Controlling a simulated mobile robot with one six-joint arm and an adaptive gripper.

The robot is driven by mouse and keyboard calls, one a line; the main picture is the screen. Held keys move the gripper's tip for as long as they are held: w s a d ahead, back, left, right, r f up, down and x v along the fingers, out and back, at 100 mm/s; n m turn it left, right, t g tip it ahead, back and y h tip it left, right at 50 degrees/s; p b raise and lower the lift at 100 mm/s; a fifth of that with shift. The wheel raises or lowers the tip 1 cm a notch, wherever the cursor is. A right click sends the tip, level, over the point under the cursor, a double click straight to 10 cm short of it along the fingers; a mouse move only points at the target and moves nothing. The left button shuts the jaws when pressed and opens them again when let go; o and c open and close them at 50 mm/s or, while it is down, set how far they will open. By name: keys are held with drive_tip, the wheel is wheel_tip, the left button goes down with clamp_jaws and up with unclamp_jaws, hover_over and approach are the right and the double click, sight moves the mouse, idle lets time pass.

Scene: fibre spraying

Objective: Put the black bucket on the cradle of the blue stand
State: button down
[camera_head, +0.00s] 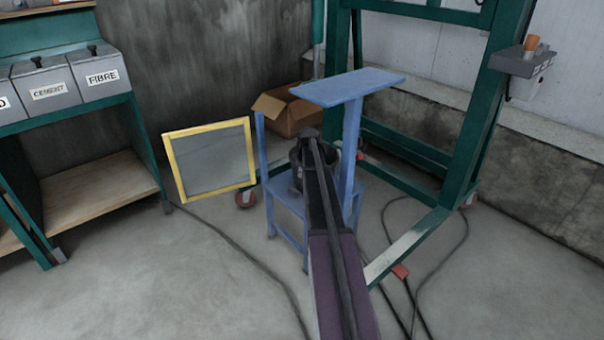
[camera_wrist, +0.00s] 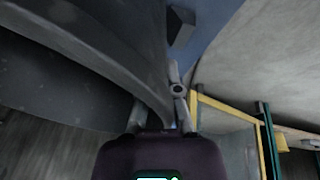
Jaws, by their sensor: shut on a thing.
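The blue stand (camera_head: 350,88) has a raised top plate on a post and a lower frame, its cradle (camera_head: 288,192), beneath. The black bucket (camera_head: 297,160) is at the lower frame, under the plate's left side, largely hidden behind my arm. My gripper (camera_head: 309,134) is at the bucket's upper part, its fingers hard to make out. In the wrist view the bucket (camera_wrist: 70,100) fills the left, and my gripper (camera_wrist: 178,92) is shut on its rim. A blue surface of the stand shows beyond it. I cannot tell whether the bucket touches the cradle.
A yellow-framed panel (camera_head: 209,160) stands left of the stand. A cardboard box (camera_head: 284,112) is behind it. A green metal frame (camera_head: 478,130) rises at right. Labelled grey bins (camera_head: 97,75) sit on a green bench at left. Cables cross the floor.

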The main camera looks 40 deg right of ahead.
drive_tip(key=shift+f, duration=0.1)
drive_tip(key=c, duration=0.8)
unclamp_jaws()
drive_tip(key=shift+r, duration=0.2)
drive_tip(key=p+v, duration=1.1)
drive_tip(key=v, duration=0.1)
idle(0.7)
drive_tip(key=s+a+m+g, duration=0.1)
drive_tip(key=s+a, duration=0.2)
drive_tip(key=a, duration=0.9)
drive_tip(key=s+a+m+g, duration=0.1)
drive_tip(key=s+a, duration=0.3)
drive_tip(key=a, duration=0.8)
drive_tip(key=s+a+m+g, duration=0.1)
drive_tip(key=s+a+m, duration=0.1)
drive_tip(key=s+a, duration=1.2)
drive_tip(key=a+f, duration=0.1)
drive_tip(key=a, duration=0.3)
drive_tip(key=shift+s+m+y, duration=0.3)
drive_tip(key=shift+s+m, duration=0.05)
drive_tip(key=shift+m, duration=0.05)
